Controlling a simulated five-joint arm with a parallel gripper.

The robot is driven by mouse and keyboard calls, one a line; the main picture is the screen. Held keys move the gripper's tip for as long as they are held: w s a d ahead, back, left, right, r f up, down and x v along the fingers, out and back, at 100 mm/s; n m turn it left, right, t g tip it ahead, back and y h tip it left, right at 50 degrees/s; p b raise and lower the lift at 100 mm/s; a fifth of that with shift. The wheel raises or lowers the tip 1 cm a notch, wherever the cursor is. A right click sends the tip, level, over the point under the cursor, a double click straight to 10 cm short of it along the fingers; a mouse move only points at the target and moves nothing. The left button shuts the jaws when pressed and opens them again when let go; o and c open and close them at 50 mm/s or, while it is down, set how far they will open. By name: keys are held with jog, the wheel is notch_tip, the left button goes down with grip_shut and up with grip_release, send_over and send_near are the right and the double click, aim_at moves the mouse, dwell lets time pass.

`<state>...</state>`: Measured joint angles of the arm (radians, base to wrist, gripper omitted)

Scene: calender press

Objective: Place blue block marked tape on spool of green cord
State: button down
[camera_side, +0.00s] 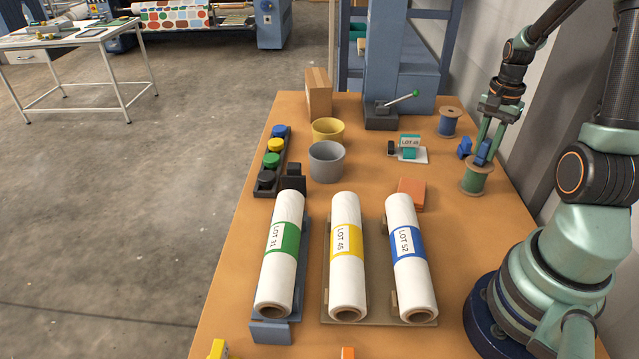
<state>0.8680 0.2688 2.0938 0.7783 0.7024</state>
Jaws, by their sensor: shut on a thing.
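My gripper (484,150) points down at the right side of the table, its green fingers shut on the blue block (465,147). Blue shows on both sides of a finger, which hides part of the block; no tape marking can be made out. The spool of green cord (475,181) stands upright on the table directly below, with a tan wooden flange on top. The block is at or just above the spool's top; I cannot tell whether they touch.
A spool of blue cord (448,123) stands behind. A small labelled stand (410,148) and an orange block (411,191) are to the left. Grey (326,163) and yellow (328,131) cups stand further left. Three white rolls (346,262) lie in front.

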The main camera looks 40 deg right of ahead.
aim_at(488, 141)
jog(key=shift+f, duration=0.1)
jog(key=c, duration=0.7)
grip_release()
notch_tip(488, 141, up, 12)
jog(key=w+a+r+n+t, duration=0.2)
jog(key=a+n, duration=0.7)
jog(key=a, duration=0.4)
jog(key=w+a+r+n+t, duration=0.1)
jog(key=w+a+n+t, duration=0.2)
jog(key=a+n, duration=0.6)
jog(key=a, duration=0.5)
jog(key=shift+a+r+t, duration=0.3)
jog(key=shift+r, duration=0.05)
jog(key=shift+w, duration=0.1)
